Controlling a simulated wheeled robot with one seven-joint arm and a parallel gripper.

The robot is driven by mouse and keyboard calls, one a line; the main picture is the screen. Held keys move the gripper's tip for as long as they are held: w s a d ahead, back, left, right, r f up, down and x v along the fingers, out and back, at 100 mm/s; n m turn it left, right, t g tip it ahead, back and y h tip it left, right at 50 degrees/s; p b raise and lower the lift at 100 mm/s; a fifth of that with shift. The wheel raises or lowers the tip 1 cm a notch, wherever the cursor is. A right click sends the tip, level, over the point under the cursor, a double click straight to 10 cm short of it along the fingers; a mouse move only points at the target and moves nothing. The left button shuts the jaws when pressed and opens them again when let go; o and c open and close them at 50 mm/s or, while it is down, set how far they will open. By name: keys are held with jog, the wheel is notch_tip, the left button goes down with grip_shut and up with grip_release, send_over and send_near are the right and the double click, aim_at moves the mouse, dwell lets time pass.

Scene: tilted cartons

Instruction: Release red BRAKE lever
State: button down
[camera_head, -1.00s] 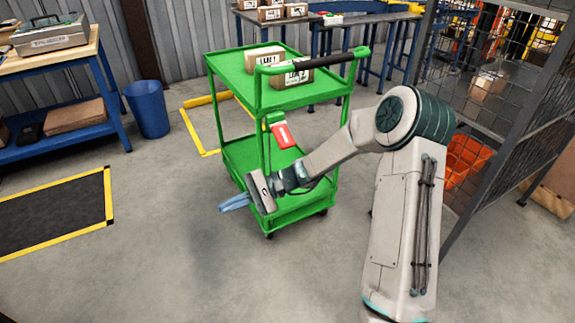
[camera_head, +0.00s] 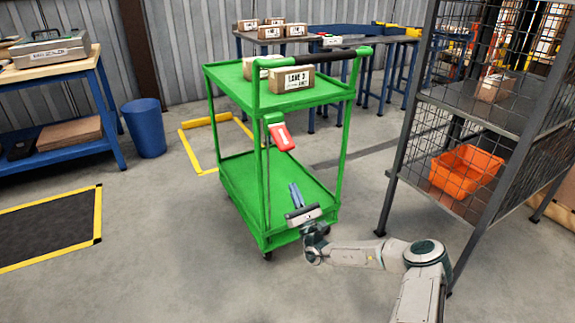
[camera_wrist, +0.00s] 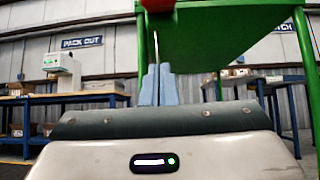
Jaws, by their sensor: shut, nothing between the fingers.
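The red brake lever (camera_head: 282,138) hangs on the near post of the green cart (camera_head: 235,187), below its top shelf. In the wrist view a red part (camera_wrist: 158,5) shows at the top edge, above my fingers, with a thin rod below it. My gripper (camera_head: 296,186) is below the lever and a little to its right in the head view, in front of the cart's lower shelf. Its blue fingers are together, point upward and hold nothing. They look apart from the lever.
Cartons (camera_head: 292,78) stand on the cart's top shelf. A wire cage rack (camera_head: 440,105) with an orange bin (camera_head: 466,170) stands at the right. A blue waste bin (camera_head: 146,128) and a workbench (camera_head: 50,72) are at the left. The floor left of the cart is open.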

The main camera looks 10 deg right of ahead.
aim_at(282, 138)
jog(key=shift+d+f+h, duration=0.1)
jog(key=shift+d+h, duration=0.1)
jog(key=shift+h, duration=0.1)
jog(key=shift+w, duration=0.1)
jog(key=w+a+r+b, duration=0.1)
jog(key=w+r+b, duration=0.3)
jog(key=r, duration=0.6)
jog(key=shift+w+a+r, duration=0.25)
jog(key=shift+w+a, duration=0.1)
jog(key=shift+r, duration=0.1)
jog(key=shift+s+d+r+p, duration=0.1)
jog(key=shift+s+r+p, duration=0.05)
jog(key=shift+p, duration=1)
